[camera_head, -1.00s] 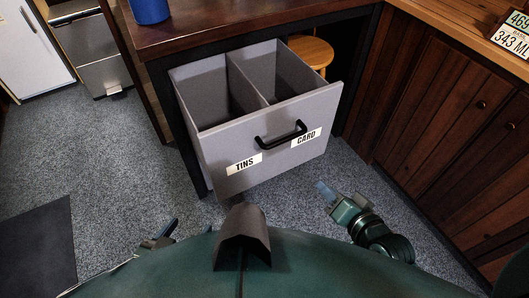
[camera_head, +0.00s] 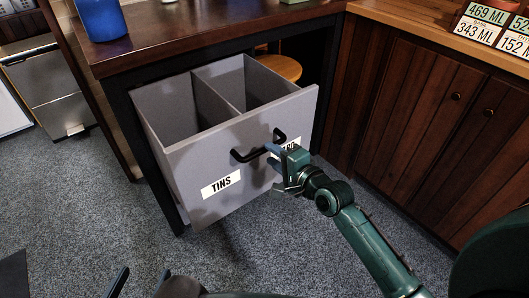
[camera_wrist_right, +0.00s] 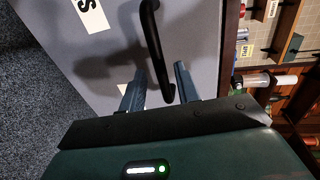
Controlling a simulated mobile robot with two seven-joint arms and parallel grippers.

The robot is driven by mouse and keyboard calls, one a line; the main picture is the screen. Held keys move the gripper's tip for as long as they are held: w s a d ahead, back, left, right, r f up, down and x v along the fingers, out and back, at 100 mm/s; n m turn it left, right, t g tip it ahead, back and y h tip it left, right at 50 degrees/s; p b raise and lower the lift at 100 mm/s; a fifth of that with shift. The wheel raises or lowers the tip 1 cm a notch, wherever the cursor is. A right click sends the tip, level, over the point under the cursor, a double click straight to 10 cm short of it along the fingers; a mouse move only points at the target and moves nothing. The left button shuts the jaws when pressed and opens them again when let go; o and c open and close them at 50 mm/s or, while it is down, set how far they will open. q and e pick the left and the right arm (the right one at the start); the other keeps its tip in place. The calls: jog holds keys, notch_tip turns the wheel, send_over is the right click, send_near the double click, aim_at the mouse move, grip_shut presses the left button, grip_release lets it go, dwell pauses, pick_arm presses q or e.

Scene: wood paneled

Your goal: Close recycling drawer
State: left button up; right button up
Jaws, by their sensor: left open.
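The grey recycling drawer (camera_head: 215,160) stands pulled out from under the dark counter, with two empty-looking compartments. Its front has a black bar handle (camera_head: 250,155) and a TINS label (camera_head: 221,184); the second label is mostly hidden by my right gripper (camera_head: 276,160). That gripper is at the right end of the handle, in front of the drawer. In the right wrist view, its two fingers (camera_wrist_right: 160,86) are apart, with the lower end of the handle (camera_wrist_right: 167,90) between them. My left gripper (camera_head: 138,282) is open at the bottom left edge, away from the drawer.
The dark wooden countertop (camera_head: 190,42) overhangs the drawer and carries a blue container (camera_head: 101,18). A round wooden stool (camera_head: 281,67) stands behind the drawer. Wooden cabinets (camera_head: 425,120) line the right side. The carpet (camera_head: 270,240) in front is clear.

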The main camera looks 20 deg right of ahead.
aim_at(266, 151)
jog(key=shift+b+x, duration=0.3)
jog(key=shift+x, duration=1.7)
jog(key=shift+c, duration=0.3)
grip_shut()
